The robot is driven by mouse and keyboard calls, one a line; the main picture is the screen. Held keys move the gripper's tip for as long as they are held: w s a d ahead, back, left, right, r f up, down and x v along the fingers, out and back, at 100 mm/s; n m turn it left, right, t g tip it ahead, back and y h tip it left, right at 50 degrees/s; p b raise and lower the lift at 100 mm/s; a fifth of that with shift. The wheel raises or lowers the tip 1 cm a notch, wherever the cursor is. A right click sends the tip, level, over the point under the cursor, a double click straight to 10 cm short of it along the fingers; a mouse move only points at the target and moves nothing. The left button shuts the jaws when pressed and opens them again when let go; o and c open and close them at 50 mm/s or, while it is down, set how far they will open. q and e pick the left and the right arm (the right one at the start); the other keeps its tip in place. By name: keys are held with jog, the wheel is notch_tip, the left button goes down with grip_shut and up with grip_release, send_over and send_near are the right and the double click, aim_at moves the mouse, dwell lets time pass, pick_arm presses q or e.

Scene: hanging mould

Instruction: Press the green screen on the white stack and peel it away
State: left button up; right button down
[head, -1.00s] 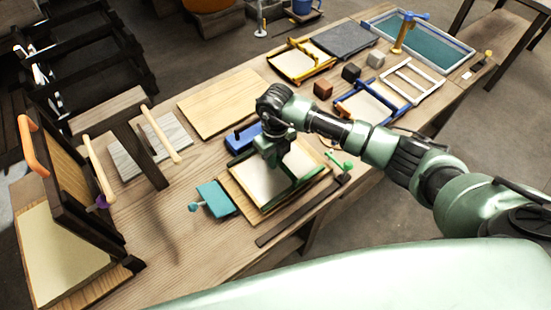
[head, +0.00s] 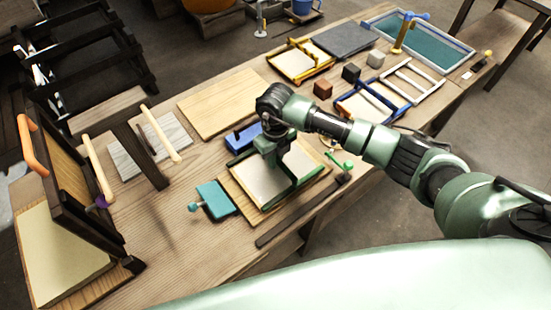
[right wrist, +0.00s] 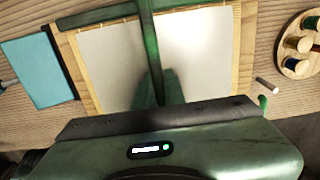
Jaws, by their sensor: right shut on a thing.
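The green screen (head: 307,180) lies over the white stack (head: 270,187) on a wooden board in the head view. In the right wrist view its green bars (right wrist: 102,14) run across the top and down the middle, over the pale white surface (right wrist: 200,50). My right gripper (head: 275,160) is low over the screen and shut on its middle green bar (right wrist: 149,45). The fingertips (right wrist: 156,88) show in the right wrist view. The arm hides part of the screen, and I cannot tell whether the screen touches the stack. My left gripper is not in view.
A teal block (head: 215,200) lies left of the board and a blue tool (head: 243,136) behind it. A dark bar (head: 300,212) and a green-knobbed item (head: 343,165) lie near the front edge. Frames (head: 370,107) and small cubes (head: 351,73) stand right. A dark hinged frame (head: 75,190) stands left.

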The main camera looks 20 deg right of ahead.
jog(key=shift+s, duration=0.15)
dwell(0.5)
jog(key=shift+r+p, duration=0.85)
jog(key=shift+r, duration=0.35)
jog(key=shift+r, duration=0.1)
notch_tip(320, 180, up, 2)
jog(key=shift+r+p, duration=0.1)
jog(key=shift+p, duration=0.8)
jog(key=shift+r+p, duration=1.35)
jog(key=shift+r, duration=0.9)
